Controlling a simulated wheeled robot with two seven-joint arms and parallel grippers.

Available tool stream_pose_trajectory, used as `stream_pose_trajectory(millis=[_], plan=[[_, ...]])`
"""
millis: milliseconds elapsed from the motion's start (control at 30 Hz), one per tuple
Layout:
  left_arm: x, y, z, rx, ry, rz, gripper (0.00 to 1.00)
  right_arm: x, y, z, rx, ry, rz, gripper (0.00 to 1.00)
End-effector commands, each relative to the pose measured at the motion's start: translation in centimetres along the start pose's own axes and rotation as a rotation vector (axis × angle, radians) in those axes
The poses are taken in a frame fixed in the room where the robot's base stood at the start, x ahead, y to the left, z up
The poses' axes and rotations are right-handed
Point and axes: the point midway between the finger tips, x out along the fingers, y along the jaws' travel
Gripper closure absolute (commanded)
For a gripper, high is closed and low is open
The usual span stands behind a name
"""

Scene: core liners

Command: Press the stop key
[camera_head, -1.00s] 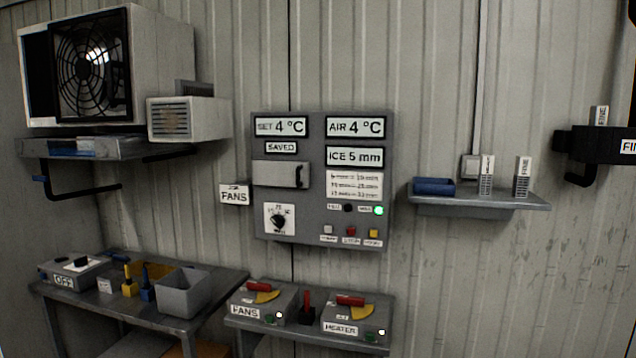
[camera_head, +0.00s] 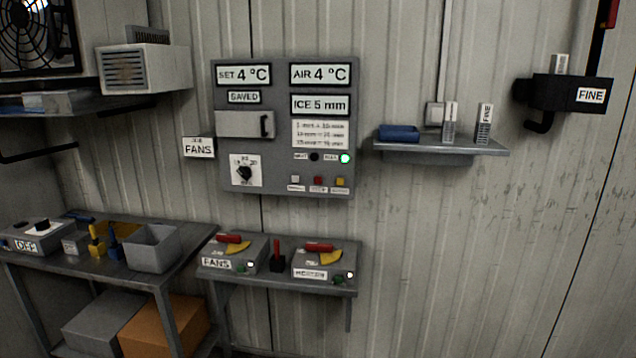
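The grey control panel (camera_head: 284,128) hangs on the ribbed wall near the middle of the head view. Its displays read SET 4 °C, AIR 4 °C, SAVED and ICE 5 mm. Along its lower right are a white key (camera_head: 295,179), a red key (camera_head: 318,180) and a yellow key (camera_head: 340,181). The labels under them are too small to read surely; the red one looks like the stop key. A green lamp (camera_head: 345,158) is lit above the keys, beside a dark one. A black knob (camera_head: 244,172) sits at lower left. Neither of my grippers is in view.
Below the panel, a small table carries the FANS box (camera_head: 232,255) and a heater box (camera_head: 324,262) with red levers. A left bench holds a grey bin (camera_head: 152,248). A shelf (camera_head: 440,148) and a black FINE holder (camera_head: 570,93) are at right. Lower right is clear.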

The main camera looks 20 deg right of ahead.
Motion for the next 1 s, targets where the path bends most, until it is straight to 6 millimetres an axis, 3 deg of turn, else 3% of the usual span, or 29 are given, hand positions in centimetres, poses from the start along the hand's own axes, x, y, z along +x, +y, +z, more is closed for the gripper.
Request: stream_pose_trajectory(millis=[33,267,1000], plan=[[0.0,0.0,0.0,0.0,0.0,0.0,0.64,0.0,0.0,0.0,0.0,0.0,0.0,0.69],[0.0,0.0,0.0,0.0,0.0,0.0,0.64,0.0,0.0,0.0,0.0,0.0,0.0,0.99],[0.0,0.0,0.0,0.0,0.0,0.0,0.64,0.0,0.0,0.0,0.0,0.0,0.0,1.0]])
